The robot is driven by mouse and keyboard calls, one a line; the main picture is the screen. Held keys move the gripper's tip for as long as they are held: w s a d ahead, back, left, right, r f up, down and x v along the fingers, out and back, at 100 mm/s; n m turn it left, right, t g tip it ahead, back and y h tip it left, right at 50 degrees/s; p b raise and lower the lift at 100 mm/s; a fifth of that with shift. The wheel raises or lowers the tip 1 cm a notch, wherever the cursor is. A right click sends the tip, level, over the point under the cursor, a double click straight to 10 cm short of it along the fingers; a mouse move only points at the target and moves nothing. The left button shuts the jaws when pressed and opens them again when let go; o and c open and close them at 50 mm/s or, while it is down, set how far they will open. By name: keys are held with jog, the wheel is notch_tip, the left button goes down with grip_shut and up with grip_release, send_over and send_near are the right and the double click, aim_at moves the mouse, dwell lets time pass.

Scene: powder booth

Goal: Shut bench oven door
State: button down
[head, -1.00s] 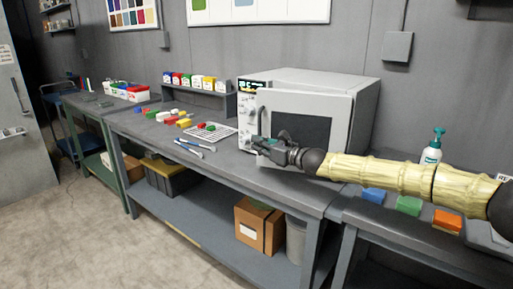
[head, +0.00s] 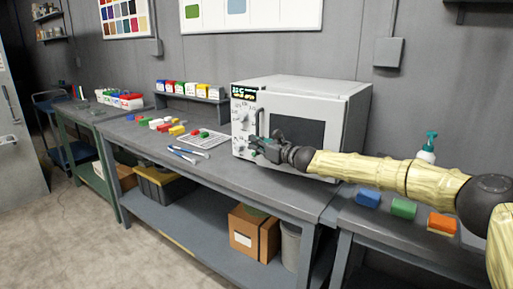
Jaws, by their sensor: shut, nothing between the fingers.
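The bench oven (head: 300,85) is a white box on the grey workbench, with a control panel (head: 243,118) on its left front. Its door (head: 333,112) has a dark window and lies close to the oven front; I cannot tell whether it is fully flush. A vertical handle (head: 258,122) is on the door's left edge. My gripper (head: 256,145) is shut and empty, at the lower left of the door near the handle and panel. I cannot tell whether it touches the door.
A wire rack (head: 205,139) and blue-handled tools (head: 186,153) lie left of the oven. Small coloured blocks (head: 165,124) lie farther left.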

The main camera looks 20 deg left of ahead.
jog(key=shift+w+f+m+t+h+b, duration=0.1)
jog(key=shift+w+m+t+h+b, duration=0.25)
jog(key=shift+w, duration=0.5)
jog(key=shift+w+m+t+h+b, duration=0.1)
jog(key=shift+w+m+t, duration=0.15)
jog(key=shift+w+t, duration=0.45)
jog(key=shift+w, duration=0.15)
jog(key=shift+d, duration=0.1)
